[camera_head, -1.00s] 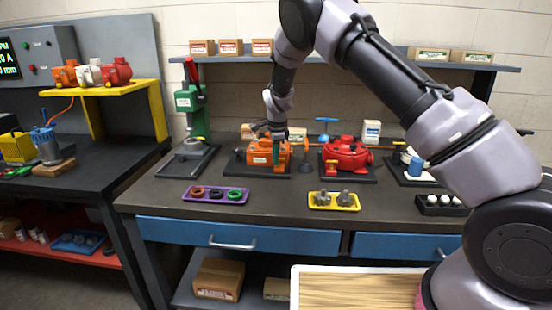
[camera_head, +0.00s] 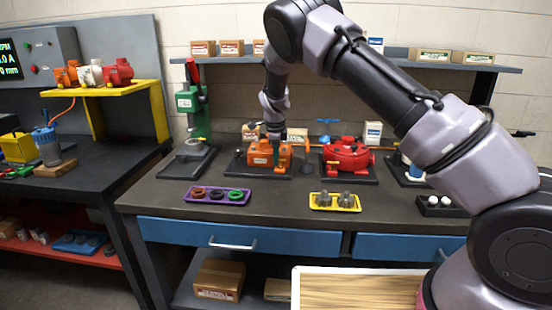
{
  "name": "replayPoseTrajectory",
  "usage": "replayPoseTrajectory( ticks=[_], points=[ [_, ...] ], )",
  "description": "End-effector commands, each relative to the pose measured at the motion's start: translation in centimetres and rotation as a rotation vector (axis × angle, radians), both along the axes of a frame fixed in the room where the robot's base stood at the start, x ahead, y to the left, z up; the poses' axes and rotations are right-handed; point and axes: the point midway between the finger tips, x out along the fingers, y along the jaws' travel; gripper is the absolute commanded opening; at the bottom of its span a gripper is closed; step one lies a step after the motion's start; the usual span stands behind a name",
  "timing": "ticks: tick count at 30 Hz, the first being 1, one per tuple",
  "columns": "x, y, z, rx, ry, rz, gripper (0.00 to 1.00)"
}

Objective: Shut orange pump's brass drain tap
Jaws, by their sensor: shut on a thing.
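The orange pump (camera_head: 261,155) sits on a dark base plate on the workbench, left of the red pump (camera_head: 346,156). My gripper (camera_head: 277,150) reaches down from above onto the right part of the orange pump. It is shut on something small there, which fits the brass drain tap. The tap itself is too small and too covered by the fingers to make out, so its turn position cannot be told.
A green press (camera_head: 192,115) stands to the left. A purple tray (camera_head: 217,196) with rings and a yellow tray (camera_head: 335,202) with grey parts lie in front. A horizontal bar runs between the pumps.

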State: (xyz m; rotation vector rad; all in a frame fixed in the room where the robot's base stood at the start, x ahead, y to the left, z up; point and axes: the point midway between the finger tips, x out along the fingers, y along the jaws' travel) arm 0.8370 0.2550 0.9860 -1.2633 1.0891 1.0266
Motion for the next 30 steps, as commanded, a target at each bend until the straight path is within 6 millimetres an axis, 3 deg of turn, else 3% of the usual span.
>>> replayPoseTrajectory(
  ticks=[3, 4, 6, 17, 30],
  points=[
    [0.2, -0.4, 0.1, -0.004, -0.004, -0.004, 0.0],
    [0.2, -0.4, 0.1, -0.003, -0.003, -0.004, 0.26],
    [0.2, -0.4, 0.1, -0.003, -0.003, -0.004, 0.44],
    [-0.1, -0.1, 0.8, -0.001, -0.001, -0.001, 0.44],
    [-1.6, -0.1, 8.7, 0.0, -0.003, -0.001, 0.44]
  ],
)
